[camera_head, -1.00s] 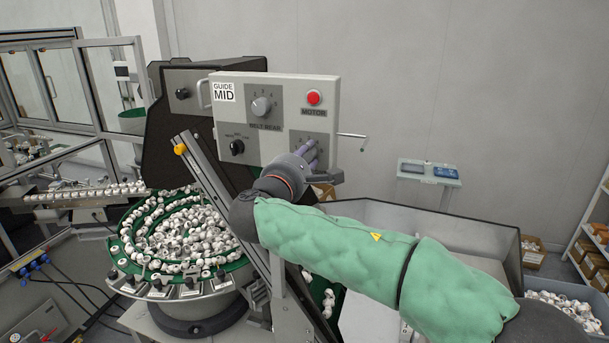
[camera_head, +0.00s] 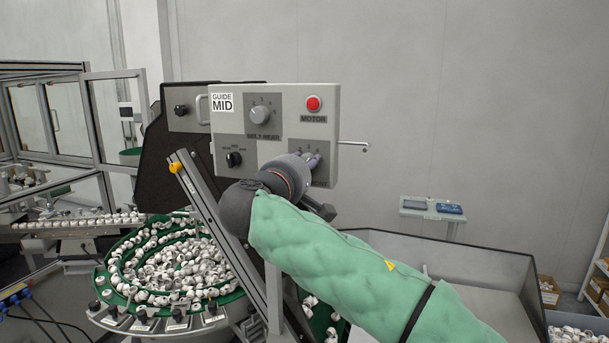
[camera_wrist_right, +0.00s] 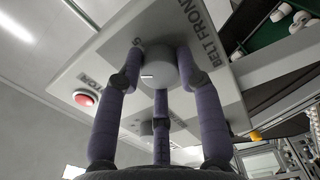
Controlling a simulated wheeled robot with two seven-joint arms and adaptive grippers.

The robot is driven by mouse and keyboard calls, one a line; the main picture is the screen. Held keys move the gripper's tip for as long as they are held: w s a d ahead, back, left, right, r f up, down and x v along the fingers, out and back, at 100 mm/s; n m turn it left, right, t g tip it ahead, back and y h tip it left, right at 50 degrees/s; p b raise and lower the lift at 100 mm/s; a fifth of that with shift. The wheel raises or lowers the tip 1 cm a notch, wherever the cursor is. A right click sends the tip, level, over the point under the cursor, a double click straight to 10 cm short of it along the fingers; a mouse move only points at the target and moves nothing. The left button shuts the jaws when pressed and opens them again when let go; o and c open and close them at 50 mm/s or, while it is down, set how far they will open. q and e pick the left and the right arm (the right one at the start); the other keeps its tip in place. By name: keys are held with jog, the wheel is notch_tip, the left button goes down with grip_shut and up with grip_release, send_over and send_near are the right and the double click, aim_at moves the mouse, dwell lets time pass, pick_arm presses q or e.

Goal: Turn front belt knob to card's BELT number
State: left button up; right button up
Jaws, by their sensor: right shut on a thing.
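The grey control panel (camera_head: 285,95) faces me. My right gripper (camera_head: 312,158) is at its lower right knob, with its fingers closed around it. In the right wrist view, the fingers of my right gripper (camera_wrist_right: 158,70) hold the round grey front belt knob (camera_wrist_right: 157,62), beside the "BELT FRONT" lettering. A white mark shows on the knob; the number it points at cannot be read. The white card (camera_head: 222,102) at the panel's upper left reads "GUIDE MID"; no BELT number shows on it. My left gripper is not in view.
The panel also has the rear belt knob (camera_head: 260,115), a black guide knob (camera_head: 234,159) and a red motor button (camera_head: 314,103). A crank handle (camera_head: 354,144) sticks out at right. A green bowl (camera_head: 130,238) of white caps stands below left.

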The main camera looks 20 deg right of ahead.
jog(key=shift+w+a+f+m, duration=0.1)
jog(key=shift+a+f+m, duration=0.1)
jog(key=shift+a+m, duration=0.1)
dwell(0.4)
jog(key=o, duration=1.1)
jog(key=shift+o, duration=0.2)
jog(key=shift+w, duration=0.15)
jog(key=shift+d+r, duration=0.15)
jog(key=v, duration=1.2)
